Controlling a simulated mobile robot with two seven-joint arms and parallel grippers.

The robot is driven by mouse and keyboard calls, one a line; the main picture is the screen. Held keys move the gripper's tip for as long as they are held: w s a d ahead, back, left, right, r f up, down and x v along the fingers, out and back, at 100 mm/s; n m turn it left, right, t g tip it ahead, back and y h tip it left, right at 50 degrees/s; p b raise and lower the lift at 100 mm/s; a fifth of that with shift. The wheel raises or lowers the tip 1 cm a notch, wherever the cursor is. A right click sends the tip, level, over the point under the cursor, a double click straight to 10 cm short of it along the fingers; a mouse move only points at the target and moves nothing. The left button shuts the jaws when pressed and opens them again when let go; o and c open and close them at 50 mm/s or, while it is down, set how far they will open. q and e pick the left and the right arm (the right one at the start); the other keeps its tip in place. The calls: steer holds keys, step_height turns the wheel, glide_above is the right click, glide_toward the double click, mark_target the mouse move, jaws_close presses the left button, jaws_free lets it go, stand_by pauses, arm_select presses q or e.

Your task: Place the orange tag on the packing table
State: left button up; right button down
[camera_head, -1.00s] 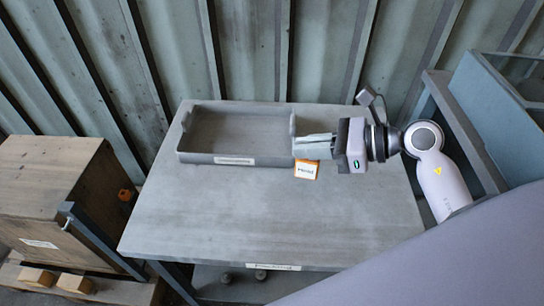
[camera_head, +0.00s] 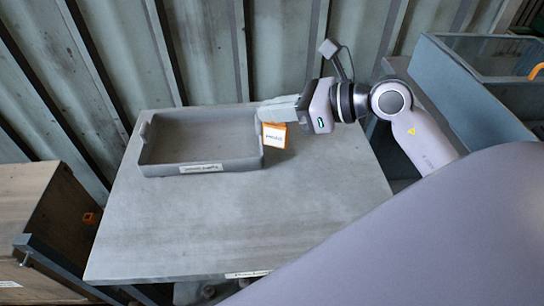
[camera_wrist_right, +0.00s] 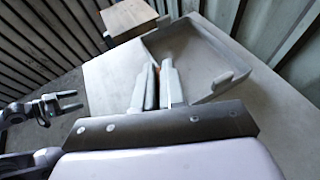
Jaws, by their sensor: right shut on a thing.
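The orange tag (camera_head: 274,135) has a white label on its face and hangs below the fingertips of my right gripper (camera_head: 279,109), just right of the tray. The right gripper is shut on the tag. In the right wrist view an orange sliver shows between its two fingers (camera_wrist_right: 158,86). The tag is over the grey packing table (camera_head: 215,225); whether its lower edge touches the top I cannot tell.
A grey open tray (camera_head: 201,167) stands empty at the table's back left. A wooden crate (camera_head: 30,215) stands left of the table, and a blue-grey bin (camera_head: 470,85) at the right. A ribbed wall is behind. The table's front and middle are clear.

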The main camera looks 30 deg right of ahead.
step_height(320, 180, down, 12)
steer(key=shift+f+b, duration=0.1)
steer(key=shift+b, duration=0.4)
steer(key=shift+f, duration=0.1)
steer(key=shift+f, duration=0.15)
steer(key=c, duration=1.2)
jaws_free()
steer(key=shift+r, duration=0.25)
steer(key=shift+r, duration=0.1)
steer(key=b+v, duration=0.1)
steer(key=v, duration=1.1)
steer(key=shift+b, duration=0.3)
